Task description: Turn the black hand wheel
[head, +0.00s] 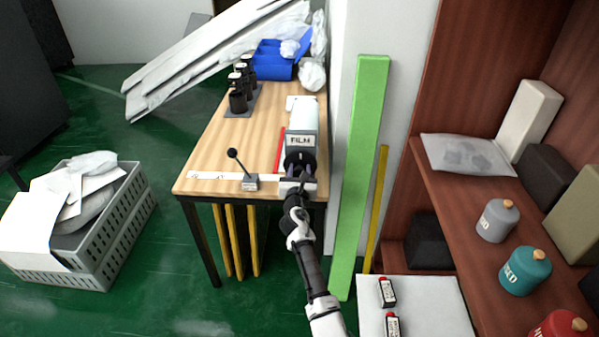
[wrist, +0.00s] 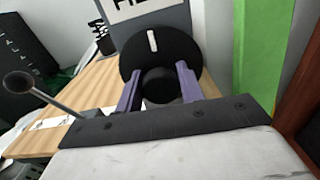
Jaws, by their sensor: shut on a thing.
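The black hand wheel (wrist: 160,50) fills the upper middle of the wrist view, a round disc with a white mark on its face and a round black hub (wrist: 160,86) in front. In the head view the wheel (head: 300,160) is partly hidden by my arm, at the front of the white machine (head: 303,118) labelled "FILM". My gripper (wrist: 160,90) is shut on the hub, with one purple-grey finger on each side of it. In the head view my gripper (head: 297,184) is small and dark at the table's front edge.
A black-knobbed lever (head: 240,168) stands just left of my gripper on the wooden table (head: 215,150). A green post (head: 360,180) stands close on the right. Dark bottles (head: 238,95) and a blue bin (head: 272,60) sit farther back.

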